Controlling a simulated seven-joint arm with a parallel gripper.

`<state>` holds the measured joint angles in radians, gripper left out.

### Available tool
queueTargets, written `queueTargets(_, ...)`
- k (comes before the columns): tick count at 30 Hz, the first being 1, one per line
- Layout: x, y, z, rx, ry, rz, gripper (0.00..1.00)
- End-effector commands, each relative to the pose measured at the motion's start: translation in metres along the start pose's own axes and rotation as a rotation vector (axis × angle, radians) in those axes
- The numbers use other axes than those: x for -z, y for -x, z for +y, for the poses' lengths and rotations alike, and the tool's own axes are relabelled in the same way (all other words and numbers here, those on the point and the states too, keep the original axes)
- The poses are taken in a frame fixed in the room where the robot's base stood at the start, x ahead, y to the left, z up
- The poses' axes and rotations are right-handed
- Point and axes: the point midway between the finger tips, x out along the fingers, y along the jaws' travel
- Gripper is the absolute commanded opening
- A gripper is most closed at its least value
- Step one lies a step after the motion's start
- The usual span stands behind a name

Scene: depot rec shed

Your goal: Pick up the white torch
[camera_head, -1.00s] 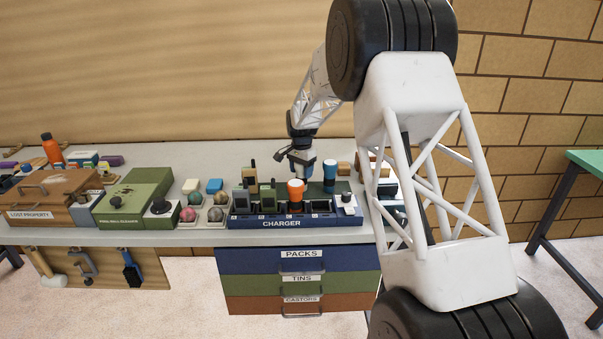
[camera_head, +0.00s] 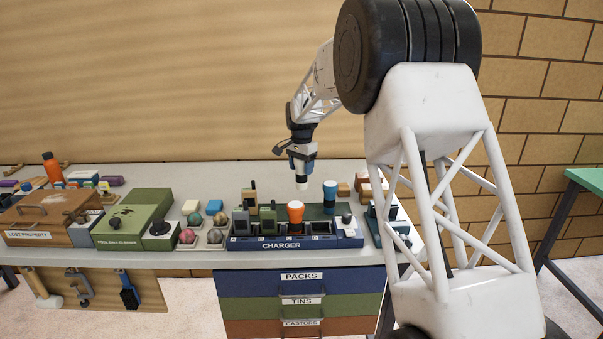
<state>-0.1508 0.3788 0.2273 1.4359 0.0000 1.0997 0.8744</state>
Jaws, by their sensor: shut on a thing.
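My gripper (camera_head: 302,167) points down above the back of the blue charger (camera_head: 281,244). It is shut on the white torch (camera_head: 301,182), which hangs upright below the fingers, clear of the charger. The upper part of the torch is hidden by the gripper.
Radios (camera_head: 267,219) stand in the charger's left slots. A green ball cleaner box (camera_head: 126,220), several balls and a brown lost property box (camera_head: 50,215) are to the left. Drawers (camera_head: 300,282) sit below the bench. A green table (camera_head: 590,178) is at far right.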

Motion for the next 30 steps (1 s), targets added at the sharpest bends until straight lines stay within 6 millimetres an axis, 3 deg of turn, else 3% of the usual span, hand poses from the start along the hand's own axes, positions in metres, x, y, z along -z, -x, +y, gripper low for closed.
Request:
queueTargets(20, -0.001, 0.001, 0.001, 0.001, 0.000, 0.000, 0.28)
queueTargets(30, -0.015, 0.002, 0.023, 0.000, -0.006, 0.000, 0.28)
